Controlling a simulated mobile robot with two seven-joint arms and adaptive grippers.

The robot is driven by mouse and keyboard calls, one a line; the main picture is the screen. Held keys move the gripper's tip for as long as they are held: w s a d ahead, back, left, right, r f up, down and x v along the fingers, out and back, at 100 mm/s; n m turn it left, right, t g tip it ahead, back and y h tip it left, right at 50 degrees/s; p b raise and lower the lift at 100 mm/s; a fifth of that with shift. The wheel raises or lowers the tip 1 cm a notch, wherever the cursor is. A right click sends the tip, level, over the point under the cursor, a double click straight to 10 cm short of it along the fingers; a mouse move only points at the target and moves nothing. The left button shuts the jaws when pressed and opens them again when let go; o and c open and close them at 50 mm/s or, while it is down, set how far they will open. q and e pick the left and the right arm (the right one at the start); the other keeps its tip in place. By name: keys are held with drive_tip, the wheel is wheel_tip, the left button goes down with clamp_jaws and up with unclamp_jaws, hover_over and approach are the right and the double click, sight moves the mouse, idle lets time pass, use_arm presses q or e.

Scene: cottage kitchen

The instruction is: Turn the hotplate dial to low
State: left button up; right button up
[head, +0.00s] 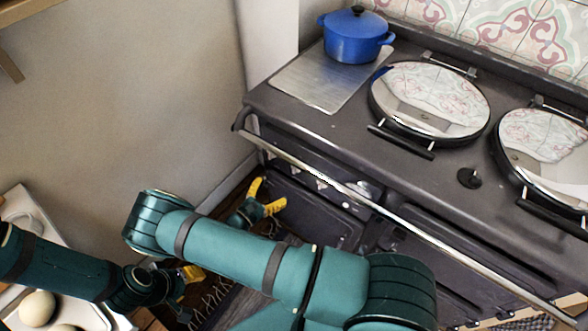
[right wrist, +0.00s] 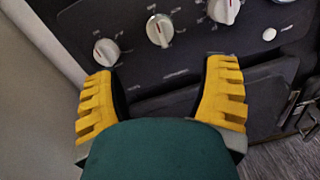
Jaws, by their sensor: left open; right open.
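The stove's dark front panel carries white dials in the right wrist view: a left dial (right wrist: 106,52), a middle dial (right wrist: 159,30) and a right dial (right wrist: 224,10), cut by the top edge. Which one is the hotplate dial I cannot tell; the markings are too small to read. My right gripper (head: 266,196) is open in front of the stove's lower front. In the right wrist view its yellow fingers (right wrist: 162,70) are spread below the dials, with nothing between them. My left gripper (head: 190,275) is open at the lower left, partly hidden, away from the stove.
A metal rail (head: 340,187) runs along the stove's front and partly hides the panel in the head view. A blue pot (head: 355,35) stands on a metal plate (head: 318,82) on the stove top, beside round lids (head: 430,98). A wall is at the left.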

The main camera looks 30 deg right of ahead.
sight(293, 171)
drive_tip(key=x, duration=1)
drive_tip(key=shift+w+d+b, duration=0.1)
drive_tip(key=shift+d+b, duration=0.3)
drive_tip(key=c, duration=1.2)
